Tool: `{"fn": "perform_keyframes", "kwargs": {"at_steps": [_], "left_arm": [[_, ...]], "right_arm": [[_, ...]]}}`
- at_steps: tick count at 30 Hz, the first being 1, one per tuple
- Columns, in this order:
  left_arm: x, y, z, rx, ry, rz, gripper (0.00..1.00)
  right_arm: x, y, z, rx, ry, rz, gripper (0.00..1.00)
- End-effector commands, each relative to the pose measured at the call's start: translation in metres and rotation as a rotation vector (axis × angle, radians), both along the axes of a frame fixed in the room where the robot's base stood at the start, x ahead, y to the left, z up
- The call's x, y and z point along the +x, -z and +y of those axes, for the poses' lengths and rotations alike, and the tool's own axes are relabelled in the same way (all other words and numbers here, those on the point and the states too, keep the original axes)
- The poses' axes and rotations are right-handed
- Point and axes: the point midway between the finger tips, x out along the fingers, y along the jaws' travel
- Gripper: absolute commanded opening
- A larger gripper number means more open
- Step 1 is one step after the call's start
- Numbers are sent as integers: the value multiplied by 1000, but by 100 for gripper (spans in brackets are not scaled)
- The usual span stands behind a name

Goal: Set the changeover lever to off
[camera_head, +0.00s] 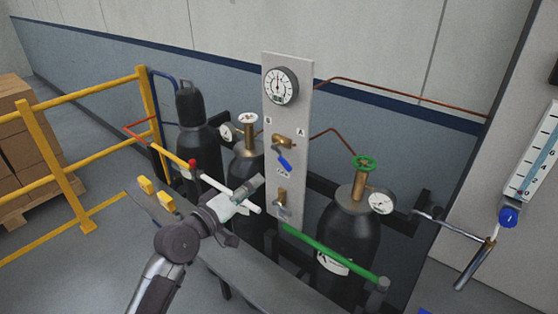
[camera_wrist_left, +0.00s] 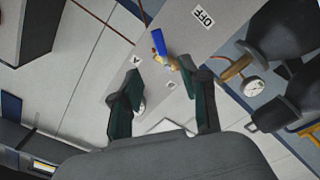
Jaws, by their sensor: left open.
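The changeover lever (camera_head: 284,160) has a blue handle on a brass valve (camera_head: 285,142), mounted on an upright grey panel (camera_head: 301,95). Labels B, A and OFF surround the valve. In the left wrist view the blue lever (camera_wrist_left: 158,42) points between the A label (camera_wrist_left: 135,60) and the OFF label (camera_wrist_left: 203,16). My left gripper (camera_head: 258,195) is open and empty, in front of the panel, below and left of the lever. In the left wrist view its fingertips (camera_wrist_left: 160,68) frame the valve area, apart from the lever. My right gripper is not in view.
Black cylinders stand on either side of the panel, one with a green handwheel (camera_head: 364,162). A green rail (camera_head: 330,250) runs low in front. Yellow railings (camera_head: 75,150) stand at left.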

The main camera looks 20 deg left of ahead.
Motion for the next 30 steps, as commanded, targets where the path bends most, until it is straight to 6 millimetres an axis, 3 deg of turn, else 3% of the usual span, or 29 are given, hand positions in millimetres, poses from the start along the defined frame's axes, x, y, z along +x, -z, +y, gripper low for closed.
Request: {"fn": "perform_keyframes", "kwargs": {"at_steps": [16,21,30], "left_arm": [[101,-1,-37,2,0,1,45],[115,0,-42,4,0,0,45],[118,1,-44,5,0,1,45]], "right_arm": [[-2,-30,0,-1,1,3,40],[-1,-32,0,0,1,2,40],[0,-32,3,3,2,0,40]]}}
